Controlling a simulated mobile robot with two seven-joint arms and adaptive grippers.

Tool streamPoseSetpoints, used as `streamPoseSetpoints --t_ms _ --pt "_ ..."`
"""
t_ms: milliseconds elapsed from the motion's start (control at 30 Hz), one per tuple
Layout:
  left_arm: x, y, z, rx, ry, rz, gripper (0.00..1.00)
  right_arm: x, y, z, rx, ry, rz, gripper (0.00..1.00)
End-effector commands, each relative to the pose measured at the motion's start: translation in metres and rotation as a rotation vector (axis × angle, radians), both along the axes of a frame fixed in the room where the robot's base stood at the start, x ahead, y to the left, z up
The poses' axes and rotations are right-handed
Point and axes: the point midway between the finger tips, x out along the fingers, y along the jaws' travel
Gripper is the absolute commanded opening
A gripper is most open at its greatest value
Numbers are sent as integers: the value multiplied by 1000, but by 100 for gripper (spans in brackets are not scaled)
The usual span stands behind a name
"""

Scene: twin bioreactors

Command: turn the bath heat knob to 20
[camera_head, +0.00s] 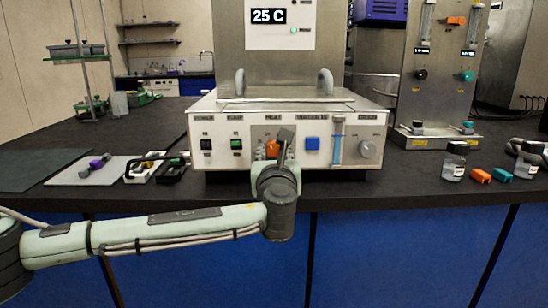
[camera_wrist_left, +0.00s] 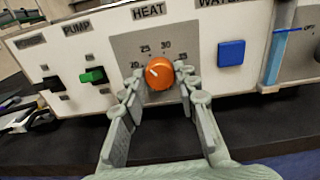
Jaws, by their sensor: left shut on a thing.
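The orange bath heat knob (camera_head: 272,147) sits under the HEAT label on the white control panel. In the left wrist view the knob (camera_wrist_left: 159,73) is in the middle of a grey dial plate (camera_wrist_left: 128,47) marked 20, 25, 30 and 35. A small pale mark on the knob faces up and left, toward the low side of the scale. My left gripper (camera_wrist_left: 157,78) has its fingers on either side of the knob, shut on it. In the head view my left arm partly hides the dial. The display (camera_head: 268,16) reads 25 C. My right gripper is not in view.
A green switch (camera_wrist_left: 93,75) and a black switch (camera_wrist_left: 53,84) are left of the dial. A blue button (camera_wrist_left: 231,53) is to its right, then a blue-filled tube (camera_head: 337,140) and a grey knob (camera_head: 369,148). The dark bench (camera_head: 400,185) has loose items at both sides.

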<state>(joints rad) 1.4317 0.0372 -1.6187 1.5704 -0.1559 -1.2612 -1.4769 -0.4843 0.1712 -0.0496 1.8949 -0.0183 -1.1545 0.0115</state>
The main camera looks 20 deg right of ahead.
Motion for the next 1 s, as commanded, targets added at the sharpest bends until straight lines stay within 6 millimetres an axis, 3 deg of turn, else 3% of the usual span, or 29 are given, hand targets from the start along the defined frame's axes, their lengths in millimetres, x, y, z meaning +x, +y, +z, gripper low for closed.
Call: streamPoseSetpoints --t_ms 500,1000 --pt "0 1 -2 -392 114 2 1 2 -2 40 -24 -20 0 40" --pt "0 0 0 -529 152 1 1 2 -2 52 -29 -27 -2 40"
